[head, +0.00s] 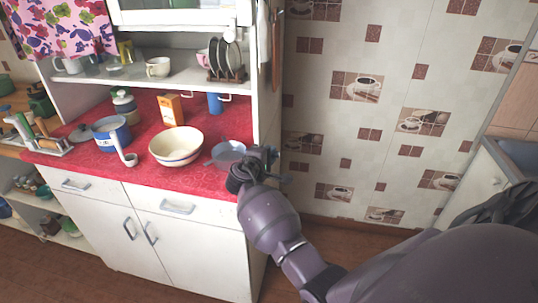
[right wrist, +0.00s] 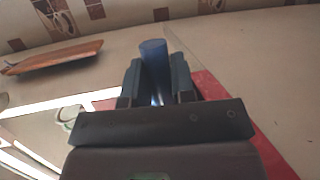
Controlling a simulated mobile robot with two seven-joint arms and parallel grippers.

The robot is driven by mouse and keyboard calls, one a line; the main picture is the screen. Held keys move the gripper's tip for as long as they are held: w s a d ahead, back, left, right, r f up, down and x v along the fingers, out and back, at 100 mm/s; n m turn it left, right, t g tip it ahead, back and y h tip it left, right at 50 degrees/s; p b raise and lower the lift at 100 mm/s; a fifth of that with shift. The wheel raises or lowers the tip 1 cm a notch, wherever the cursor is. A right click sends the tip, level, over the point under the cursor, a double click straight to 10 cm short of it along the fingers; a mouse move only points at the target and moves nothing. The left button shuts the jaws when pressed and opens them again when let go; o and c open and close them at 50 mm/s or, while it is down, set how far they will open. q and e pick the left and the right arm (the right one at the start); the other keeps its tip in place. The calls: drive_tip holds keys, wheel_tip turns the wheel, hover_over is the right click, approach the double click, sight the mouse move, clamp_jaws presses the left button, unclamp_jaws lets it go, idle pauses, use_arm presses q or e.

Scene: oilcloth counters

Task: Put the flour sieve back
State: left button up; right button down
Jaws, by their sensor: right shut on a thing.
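The flour sieve seems to be the round, see-through blue-grey piece (head: 228,152) at the right front of the red counter, just left of my right gripper (head: 264,160). My right gripper is shut on its blue handle, and a bit of blue sticks out on the gripper's right side. In the right wrist view the blue handle (right wrist: 154,62) stands between the two dark fingers (right wrist: 156,85). Whether the sieve touches the counter is hard to tell. My left gripper is not in view.

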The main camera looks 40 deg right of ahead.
drive_tip(key=c, duration=1)
unclamp_jaws()
drive_tip(key=shift+f, duration=0.1)
drive_tip(key=shift+o, duration=0.2)
